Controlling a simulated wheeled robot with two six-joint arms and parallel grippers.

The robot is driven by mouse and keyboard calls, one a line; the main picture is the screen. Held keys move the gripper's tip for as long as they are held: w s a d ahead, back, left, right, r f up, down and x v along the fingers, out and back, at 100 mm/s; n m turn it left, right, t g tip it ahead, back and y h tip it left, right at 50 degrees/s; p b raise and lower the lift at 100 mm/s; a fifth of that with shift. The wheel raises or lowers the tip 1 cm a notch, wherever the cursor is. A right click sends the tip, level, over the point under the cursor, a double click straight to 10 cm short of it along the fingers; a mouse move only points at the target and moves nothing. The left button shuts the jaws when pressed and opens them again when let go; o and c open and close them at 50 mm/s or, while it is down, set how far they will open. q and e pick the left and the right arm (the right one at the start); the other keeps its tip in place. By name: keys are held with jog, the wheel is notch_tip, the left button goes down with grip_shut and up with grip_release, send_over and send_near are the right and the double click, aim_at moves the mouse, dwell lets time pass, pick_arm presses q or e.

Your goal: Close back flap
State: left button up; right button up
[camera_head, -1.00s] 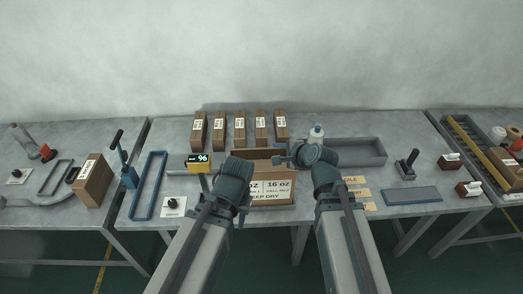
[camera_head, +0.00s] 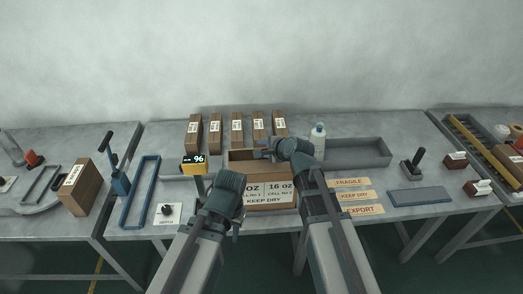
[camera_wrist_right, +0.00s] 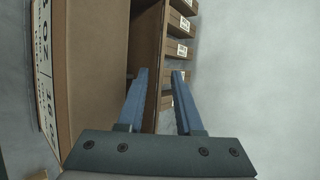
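Several small brown boxes (camera_head: 237,131) stand in a row behind. A white bottle (camera_head: 318,141) and a grey tray (camera_head: 370,152) are at the back right. Labels (camera_head: 352,182) lie to the right.

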grip_shut()
dwell(1.3)
